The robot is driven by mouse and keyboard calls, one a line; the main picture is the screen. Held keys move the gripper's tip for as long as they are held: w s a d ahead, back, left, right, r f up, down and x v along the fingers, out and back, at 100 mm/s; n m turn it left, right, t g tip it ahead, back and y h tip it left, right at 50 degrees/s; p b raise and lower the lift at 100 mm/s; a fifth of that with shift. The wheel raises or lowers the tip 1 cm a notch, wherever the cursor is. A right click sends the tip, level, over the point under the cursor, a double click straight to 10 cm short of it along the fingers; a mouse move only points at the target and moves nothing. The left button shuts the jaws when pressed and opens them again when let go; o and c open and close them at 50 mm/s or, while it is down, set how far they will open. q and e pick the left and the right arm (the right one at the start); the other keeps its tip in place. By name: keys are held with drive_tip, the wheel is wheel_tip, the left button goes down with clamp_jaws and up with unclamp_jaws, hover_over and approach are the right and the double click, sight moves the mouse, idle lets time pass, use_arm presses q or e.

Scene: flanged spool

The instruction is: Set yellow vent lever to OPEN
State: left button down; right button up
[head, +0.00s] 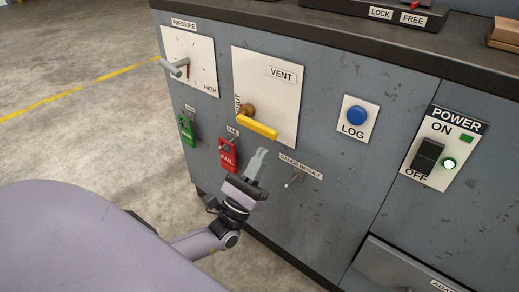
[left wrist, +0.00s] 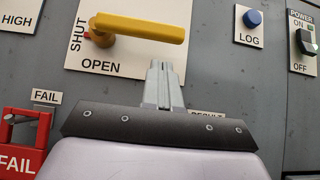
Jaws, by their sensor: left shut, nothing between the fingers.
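The yellow vent lever (head: 258,127) sits on the white VENT plate (head: 281,98), on a brass-coloured pivot. In the left wrist view the lever (left wrist: 150,30) extends to the right from its pivot, roughly level. The word SHUT reads vertically left of the pivot and OPEN (left wrist: 101,67) is printed below it. My left gripper (head: 262,153) is just below the lever in the head view, fingers together and empty. In the left wrist view the fingertips (left wrist: 160,65) point up beneath the lever's outer half. Contact is not visible. My right gripper is not in view.
A red FAIL tag (head: 227,157) and a green tag (head: 187,131) hang left of my gripper. A bare GAUGE RESULT hook (head: 293,182) is to its right. The PRESSURE gauge (head: 190,60), blue LOG button (head: 357,115) and POWER switch (head: 428,155) share the grey cabinet front.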

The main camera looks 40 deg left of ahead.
sight(266, 136)
use_arm(q)
drive_tip(key=shift+r+h, duration=0.3)
drive_tip(key=shift+r, duration=1.05)
drive_tip(key=shift+r+n+y, duration=0.1)
drive_tip(key=shift+n+y, duration=0.3)
drive_tip(key=shift+y, duration=0.1)
drive_tip(key=n+y, duration=0.2)
drive_tip(key=shift+d+r+n+y+p, duration=0.1)
drive_tip(key=shift+r+n+y+p, duration=0.1)
drive_tip(key=shift+n+y+p, duration=0.15)
